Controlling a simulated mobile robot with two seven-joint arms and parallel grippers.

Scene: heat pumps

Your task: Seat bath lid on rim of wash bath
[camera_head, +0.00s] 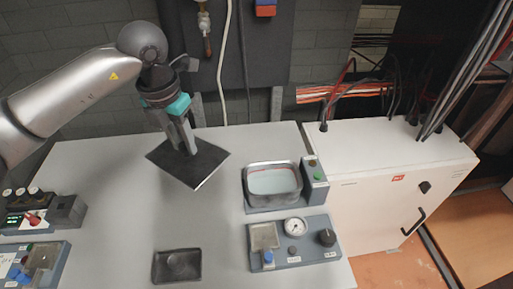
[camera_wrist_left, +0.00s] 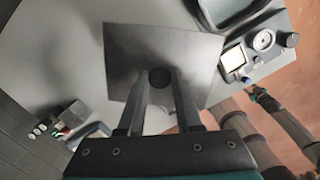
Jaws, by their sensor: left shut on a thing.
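A dark square bath lid (camera_head: 210,158) hangs tilted above the grey worktop, left of the wash bath. My left gripper (camera_head: 188,150) is shut on the lid's round knob, which shows between the fingers (camera_wrist_left: 159,80) in the left wrist view. The lid's flat top (camera_wrist_left: 190,52) faces that camera. The wash bath (camera_head: 272,166) is an open grey tub with a rounded rectangular rim and pale liquid inside. The lid is apart from its rim. The wash bath shows partly at the top of the left wrist view (camera_wrist_left: 228,22).
A gauge unit (camera_head: 295,243) stands in front of the wash bath. A small dark tray (camera_head: 178,266) lies at the front middle. Other devices (camera_head: 40,262) line the left edge. A white cabinet (camera_head: 390,185) borders the right. The worktop between is clear.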

